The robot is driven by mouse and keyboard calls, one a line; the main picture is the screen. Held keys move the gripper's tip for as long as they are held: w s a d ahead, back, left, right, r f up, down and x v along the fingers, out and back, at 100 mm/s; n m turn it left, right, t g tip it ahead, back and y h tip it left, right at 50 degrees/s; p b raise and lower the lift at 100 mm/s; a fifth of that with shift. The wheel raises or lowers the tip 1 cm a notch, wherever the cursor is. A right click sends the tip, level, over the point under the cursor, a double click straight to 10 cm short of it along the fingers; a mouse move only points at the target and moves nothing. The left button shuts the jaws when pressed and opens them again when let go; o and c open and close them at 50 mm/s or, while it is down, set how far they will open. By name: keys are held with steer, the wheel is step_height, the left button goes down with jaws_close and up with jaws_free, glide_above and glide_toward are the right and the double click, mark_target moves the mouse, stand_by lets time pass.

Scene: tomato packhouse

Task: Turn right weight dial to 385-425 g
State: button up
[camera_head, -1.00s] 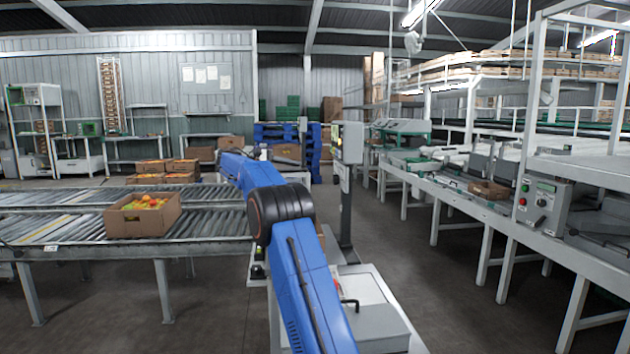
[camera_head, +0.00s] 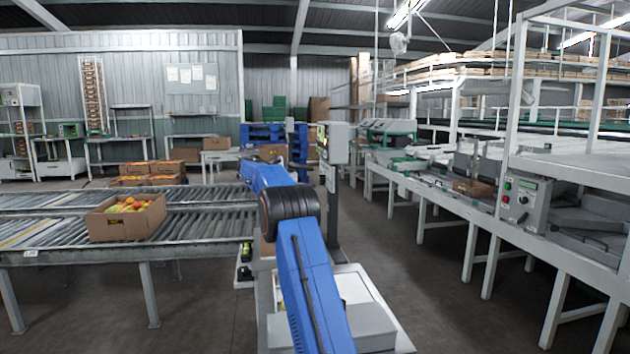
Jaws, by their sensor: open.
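No weight dial can be made out clearly. A grey control box (camera_head: 525,202) on the right bench has a small display, green and red buttons and small dark knobs, too small to read. Another grey box (camera_head: 339,143) stands on a dark post at centre; I see it nearly side-on, its front facing left with small coloured marks. My blue arm rises from the bottom centre and bends at a black elbow towards the upper left, short of the post. My gripper is hidden beyond the forearm.
A roller conveyor (camera_head: 60,236) runs across the left, carrying a cardboard box (camera_head: 125,228) of tomatoes. A long grey bench (camera_head: 455,221) with a frame runs along the right. Open floor (camera_head: 415,290) lies between my base and that bench.

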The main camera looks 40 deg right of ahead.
mark_target(320, 179)
steer(key=shift+x, duration=1.95)
steer(key=c, duration=1.1)
steer(key=shift+o, duration=0.2)
